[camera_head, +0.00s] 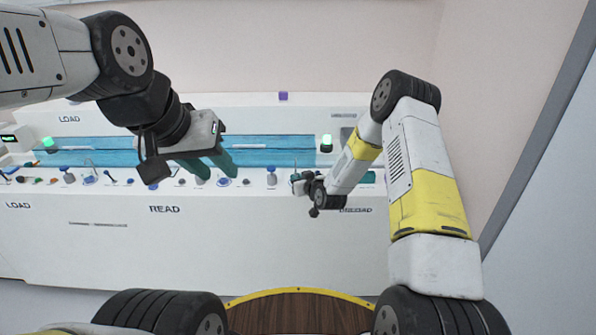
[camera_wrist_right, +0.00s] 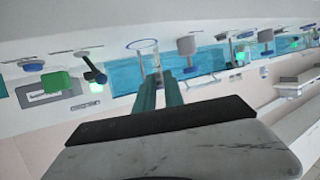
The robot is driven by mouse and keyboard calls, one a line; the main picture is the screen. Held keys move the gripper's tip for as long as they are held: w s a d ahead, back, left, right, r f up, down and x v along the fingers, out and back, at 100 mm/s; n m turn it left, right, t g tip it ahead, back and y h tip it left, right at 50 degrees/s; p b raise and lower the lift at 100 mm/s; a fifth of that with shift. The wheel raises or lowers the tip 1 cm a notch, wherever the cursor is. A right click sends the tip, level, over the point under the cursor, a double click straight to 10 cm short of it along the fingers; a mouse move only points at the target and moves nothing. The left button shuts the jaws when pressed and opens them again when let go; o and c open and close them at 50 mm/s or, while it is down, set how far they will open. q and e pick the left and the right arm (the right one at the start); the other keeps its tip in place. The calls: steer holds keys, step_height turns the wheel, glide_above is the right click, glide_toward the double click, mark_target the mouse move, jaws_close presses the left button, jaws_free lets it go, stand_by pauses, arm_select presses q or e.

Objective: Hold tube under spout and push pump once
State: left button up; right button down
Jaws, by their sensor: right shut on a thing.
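My right gripper (camera_head: 296,178) is low over the ledge at the right of centre. In the right wrist view its two teal fingers (camera_wrist_right: 160,92) are close together. They are shut on a thin, pale tube (camera_wrist_right: 157,66), which stands up between their tips near a ring-like base. The tube is mostly hidden by the fingers. My left gripper (camera_head: 219,164) hangs over the blue strip left of centre, its teal fingers apart with nothing seen between them. I cannot tell which of the small fixtures on the ledge is the pump or the spout.
The white bench (camera_head: 230,225) has a ledge with several small fixtures, including a grey cylinder (camera_head: 271,178). A blue strip (camera_head: 280,150) runs behind them. A green light (camera_head: 326,141) stands behind my right gripper. In the right wrist view a green block (camera_wrist_right: 57,82) lies left.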

steer(key=shift+w+f, duration=0.3)
steer(key=shift+w, duration=0.6)
steer(key=shift+w+f, duration=0.3)
steer(key=shift+w, duration=0.95)
steer(key=shift+w, duration=0.45)
steer(key=shift+w+f, duration=0.1)
steer(key=shift+w, duration=0.35)
steer(key=shift+w, duration=0.15)
steer(key=shift+w, duration=0.45)
